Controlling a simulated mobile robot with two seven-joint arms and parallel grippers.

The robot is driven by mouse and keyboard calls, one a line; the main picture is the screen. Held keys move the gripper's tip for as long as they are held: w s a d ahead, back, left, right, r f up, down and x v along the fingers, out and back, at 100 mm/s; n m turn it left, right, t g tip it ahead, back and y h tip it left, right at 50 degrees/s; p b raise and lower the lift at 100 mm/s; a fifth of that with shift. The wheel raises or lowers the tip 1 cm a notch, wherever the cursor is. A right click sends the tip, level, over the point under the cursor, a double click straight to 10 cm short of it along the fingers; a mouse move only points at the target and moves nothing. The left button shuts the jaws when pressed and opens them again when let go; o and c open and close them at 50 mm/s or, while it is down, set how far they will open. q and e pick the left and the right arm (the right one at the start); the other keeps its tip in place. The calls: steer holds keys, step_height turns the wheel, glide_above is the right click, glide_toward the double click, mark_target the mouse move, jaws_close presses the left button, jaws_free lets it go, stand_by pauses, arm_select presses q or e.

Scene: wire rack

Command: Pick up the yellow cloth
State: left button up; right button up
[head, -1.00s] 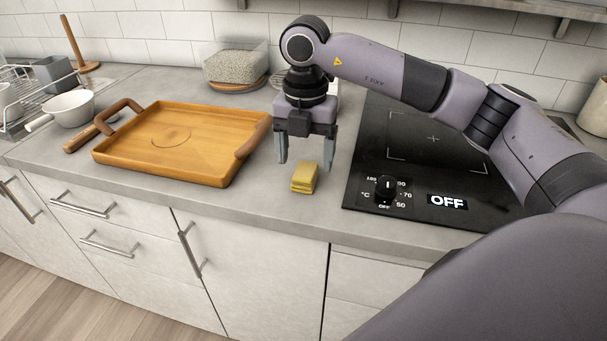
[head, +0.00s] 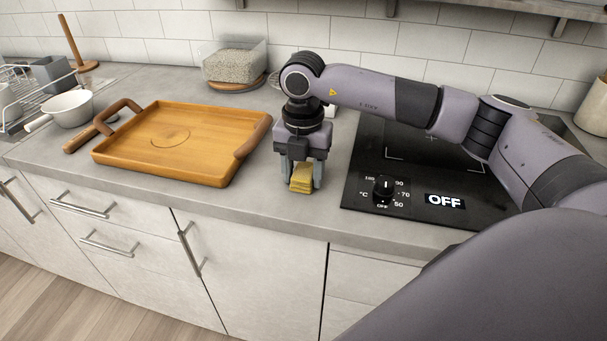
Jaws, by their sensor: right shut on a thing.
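The yellow cloth (head: 301,179) is a small folded stack on the grey counter, near its front edge, between the wooden tray and the black cooktop. My right gripper (head: 301,181) points down over it, with one finger on each side. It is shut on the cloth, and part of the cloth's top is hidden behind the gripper. I cannot tell any gap between the cloth and the counter. My left gripper is not in view.
A wooden tray (head: 180,146) with handles lies to the left. A black cooktop (head: 405,180) reading OFF is to the right. A clear container (head: 235,65) stands at the back. A white bowl (head: 70,107) and wire rack (head: 35,106) are at far left.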

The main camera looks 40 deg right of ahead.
steer(key=shift+r, duration=0.15)
step_height(320, 180, up, 13)
step_height(320, 180, up, 7)
steer(key=p, duration=0.2)
glide_above(302, 171)
steer(key=shift+s, duration=0.1)
steer(key=shift+o, duration=0.4)
